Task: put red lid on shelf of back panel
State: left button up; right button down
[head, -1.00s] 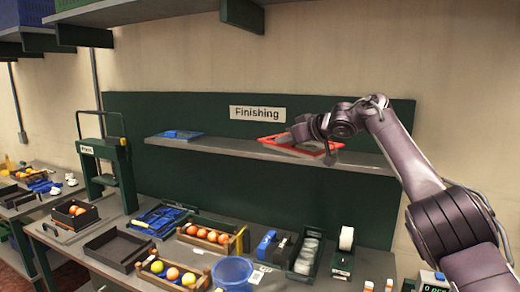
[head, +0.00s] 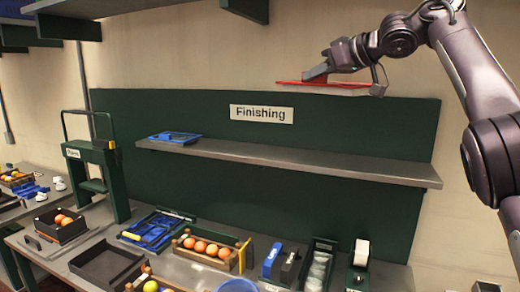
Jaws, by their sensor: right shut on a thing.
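The red lid (head: 350,86) is in the head view at the upper right, seen nearly edge-on, in front of the wall at about the height of the back panel's top edge. My right gripper (head: 316,76) is shut on the lid near its left part and holds it up, apart from the shelf. The grey shelf (head: 310,164) runs across the green back panel (head: 200,108) below the "Finishing" sign. A blue lid (head: 176,137) lies on the shelf's left end. My left gripper is not in view.
The shelf's middle and right are clear. A dark upper shelf (head: 245,8) hangs at the top. The bench below holds a green press (head: 93,165), a crate of oranges (head: 180,246), a black tray (head: 108,265) and a tape roll (head: 362,248).

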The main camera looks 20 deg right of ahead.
aim_at(285, 157)
jog(key=i, duration=1.05)
